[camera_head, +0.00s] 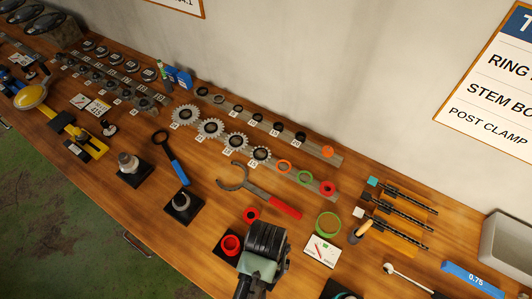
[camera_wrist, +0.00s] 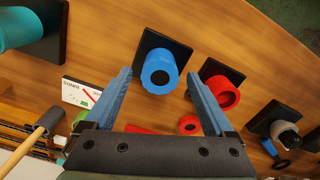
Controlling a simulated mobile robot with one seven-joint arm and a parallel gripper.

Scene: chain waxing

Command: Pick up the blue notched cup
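Nothing is held between the fingers. In the head view my gripper (camera_head: 264,245) is a dark shape over the front of the bench, and the blue cup is hidden, likely behind it.
A red cup (camera_wrist: 221,92) on its own black base stands close to the right finger; it also shows in the head view (camera_head: 231,244). A teal cylinder (camera_wrist: 20,28) is at the wrist view's upper left. A red ring (camera_wrist: 189,124) and white card (camera_wrist: 80,93) lie nearby.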

